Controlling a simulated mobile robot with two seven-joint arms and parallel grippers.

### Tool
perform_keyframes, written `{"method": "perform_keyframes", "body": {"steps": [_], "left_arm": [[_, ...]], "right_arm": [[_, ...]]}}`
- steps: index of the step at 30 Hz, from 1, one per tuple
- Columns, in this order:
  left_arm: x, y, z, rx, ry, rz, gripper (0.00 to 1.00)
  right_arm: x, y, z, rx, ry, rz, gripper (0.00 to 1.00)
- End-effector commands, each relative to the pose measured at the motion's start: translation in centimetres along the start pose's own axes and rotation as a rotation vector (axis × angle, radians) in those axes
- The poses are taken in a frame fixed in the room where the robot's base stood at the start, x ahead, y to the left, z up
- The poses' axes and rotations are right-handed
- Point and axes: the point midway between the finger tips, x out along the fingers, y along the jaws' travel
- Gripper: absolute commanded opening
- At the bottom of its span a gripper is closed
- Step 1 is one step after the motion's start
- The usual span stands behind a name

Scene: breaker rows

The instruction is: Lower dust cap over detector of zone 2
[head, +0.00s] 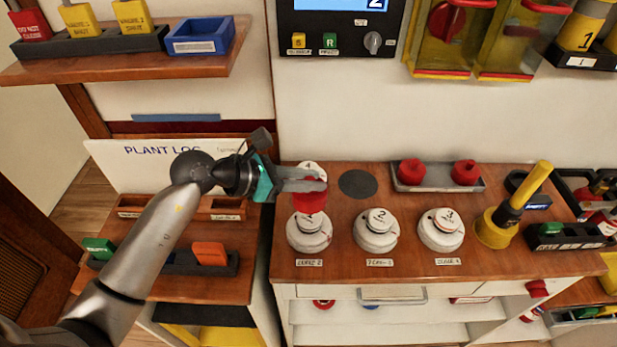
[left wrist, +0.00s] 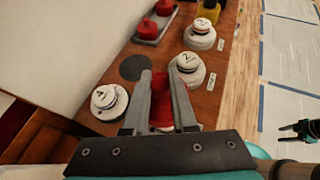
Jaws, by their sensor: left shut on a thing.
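My left gripper (head: 318,181) is shut on a red dust cap (head: 309,197), which is upright just above the front-left white detector (head: 309,232). I cannot tell whether the cap touches that detector. In the left wrist view the red cap (left wrist: 161,105) is between the fingers and hides the detector under it. The detector marked 2 (head: 376,228) stands uncovered to its right, and the one marked 3 (head: 441,228) is farther right. The detector marked 4 (head: 309,170) is behind, partly hidden by the gripper. A dark shape, seemingly my right gripper (left wrist: 303,129), shows at the wrist view's edge.
A grey tray (head: 437,185) with two red caps is at the back of the wooden bench. A dark round pad (head: 358,184) lies bare left of it. A yellow torch-like tool (head: 497,226) stands at the right. The small label plates are not clearly legible.

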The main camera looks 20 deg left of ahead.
Motion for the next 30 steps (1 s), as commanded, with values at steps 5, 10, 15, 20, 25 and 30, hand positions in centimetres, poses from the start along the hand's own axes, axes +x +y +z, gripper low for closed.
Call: {"method": "perform_keyframes", "body": {"steps": [5,10,15,20,25,30], "left_arm": [[0.3,-0.1,-0.5,-0.001,0.0,0.002,0.0],[0.9,-0.1,-1.8,-0.002,0.001,0.002,0.0],[1.7,0.0,-3.3,-0.002,0.001,0.003,0.0],[2.5,0.0,-4.6,-0.002,0.002,0.002,0.0],[2.9,0.0,-5.3,-0.002,0.001,0.003,0.0],[2.9,0.0,-5.3,-0.002,0.001,0.003,0.0]], "right_arm": [[0.4,0.0,0.2,0.0,-0.002,0.0,0.5],[1.6,-0.1,0.6,0.0,-0.007,-0.001,0.5],[3.0,-0.2,1.0,0.0,-0.011,-0.001,0.5],[4.2,-0.2,1.1,0.0,-0.012,-0.001,0.5],[4.9,-0.2,1.2,0.0,-0.012,-0.001,0.5],[4.9,-0.2,1.2,0.0,-0.013,-0.002,0.5]]}}
